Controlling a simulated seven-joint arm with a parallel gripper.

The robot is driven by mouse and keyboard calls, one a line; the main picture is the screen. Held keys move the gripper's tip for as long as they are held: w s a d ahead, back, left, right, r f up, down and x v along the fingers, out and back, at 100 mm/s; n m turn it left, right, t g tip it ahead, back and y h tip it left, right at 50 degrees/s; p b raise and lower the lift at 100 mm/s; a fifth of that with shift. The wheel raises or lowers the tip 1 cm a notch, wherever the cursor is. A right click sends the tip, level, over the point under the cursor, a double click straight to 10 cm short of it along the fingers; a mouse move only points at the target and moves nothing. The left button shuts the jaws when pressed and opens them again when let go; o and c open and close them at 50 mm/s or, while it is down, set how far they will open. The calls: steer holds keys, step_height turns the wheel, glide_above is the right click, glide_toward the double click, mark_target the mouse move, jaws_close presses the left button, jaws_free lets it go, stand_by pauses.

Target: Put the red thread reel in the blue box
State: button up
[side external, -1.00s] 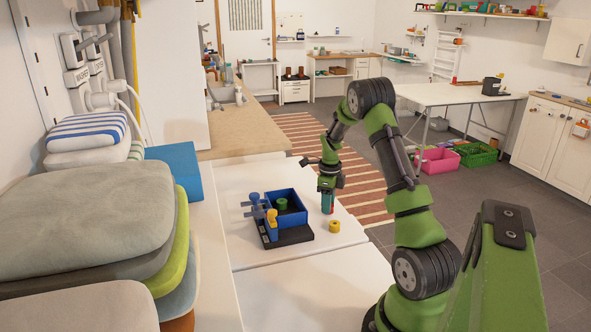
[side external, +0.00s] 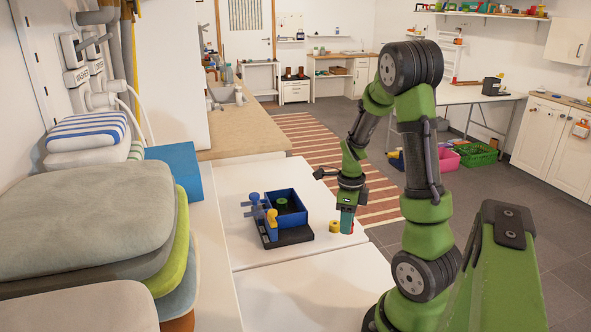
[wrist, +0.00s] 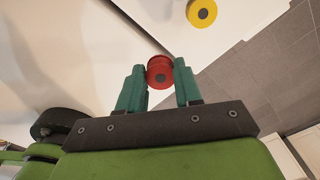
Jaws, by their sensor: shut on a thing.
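In the wrist view the red thread reel (wrist: 160,72) sits between the two teal fingers of my gripper (wrist: 160,84), which is shut on it. In the side view my gripper (side external: 347,222) hangs over the right edge of the white table, and only a little red of the reel shows at its fingers. The blue box (side external: 299,210) stands on a black base to the left, well apart from my gripper. A green reel (side external: 281,203) is inside the box.
A yellow reel (side external: 334,226) stands on the table just left of my gripper; it also shows in the wrist view (wrist: 201,13). Blue and yellow upright pieces (side external: 271,217) stand at the box's left side. The table front is clear.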

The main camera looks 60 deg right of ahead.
mark_target(288, 210)
steer(key=w+r+n, duration=0.4)
steer(key=w+n, duration=0.5)
steer(key=n, duration=0.3)
steer(key=w+r+n, duration=0.3)
steer(key=w+n, duration=0.6)
steer(key=n, duration=0.2)
steer(key=f, duration=0.9)
steer(key=shift+s+d+f, duration=0.15)
steer(key=shift+s+f, duration=0.05)
steer(key=shift+f, duration=0.15)
steer(key=o, duration=0.7)
